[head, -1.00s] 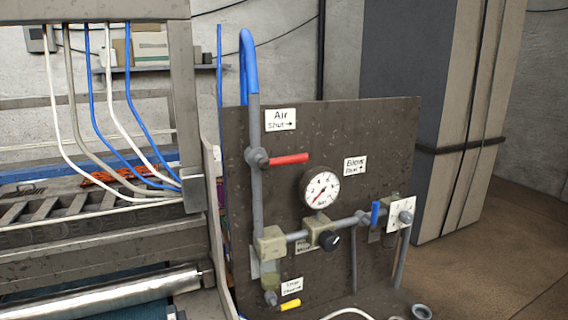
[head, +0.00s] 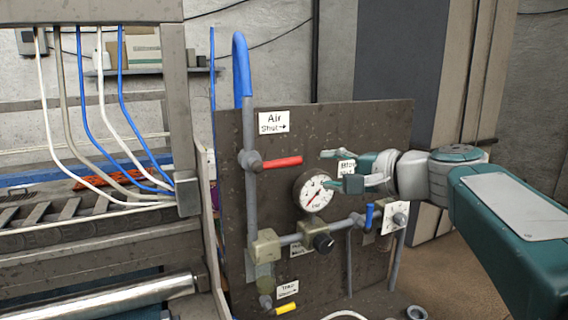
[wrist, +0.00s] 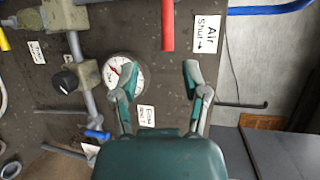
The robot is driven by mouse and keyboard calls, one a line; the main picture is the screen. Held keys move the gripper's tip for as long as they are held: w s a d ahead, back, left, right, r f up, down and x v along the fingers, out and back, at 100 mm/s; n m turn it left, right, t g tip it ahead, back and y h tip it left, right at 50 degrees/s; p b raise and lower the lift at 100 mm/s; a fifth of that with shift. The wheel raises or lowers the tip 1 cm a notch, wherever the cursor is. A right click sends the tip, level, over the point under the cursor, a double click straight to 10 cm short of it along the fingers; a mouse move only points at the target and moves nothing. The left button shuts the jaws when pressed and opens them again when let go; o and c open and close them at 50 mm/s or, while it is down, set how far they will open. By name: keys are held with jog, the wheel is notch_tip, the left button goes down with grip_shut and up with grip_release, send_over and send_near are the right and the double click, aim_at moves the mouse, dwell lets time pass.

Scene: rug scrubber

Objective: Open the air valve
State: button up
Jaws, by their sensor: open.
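The air valve's red lever (head: 283,163) points right from its grey pivot on the vertical pipe (head: 250,205). The sign above it (head: 273,122) reads "Air Shut" with an arrow to the right. My gripper (head: 328,170) is open and empty, to the right of the lever's free end and apart from it, its fingers pointing left. In the wrist view the red lever (wrist: 167,25) lies beyond the fingertips, roughly in line with the gap between them (wrist: 160,75).
The pressure gauge (head: 313,192) sits just below the fingers. A blue lever (head: 369,217), a black knob (head: 323,243) and a yellow lever (head: 286,308) are lower on the dark panel (head: 350,118). A machine frame (head: 182,110) with hoses stands at the left.

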aim_at(291, 163)
jog(key=x, duration=0.7)
jog(key=r+x, duration=0.1)
jog(key=x, duration=0.3)
jog(key=shift+w, duration=0.15)
jog(key=shift+d, duration=0.1)
grip_shut()
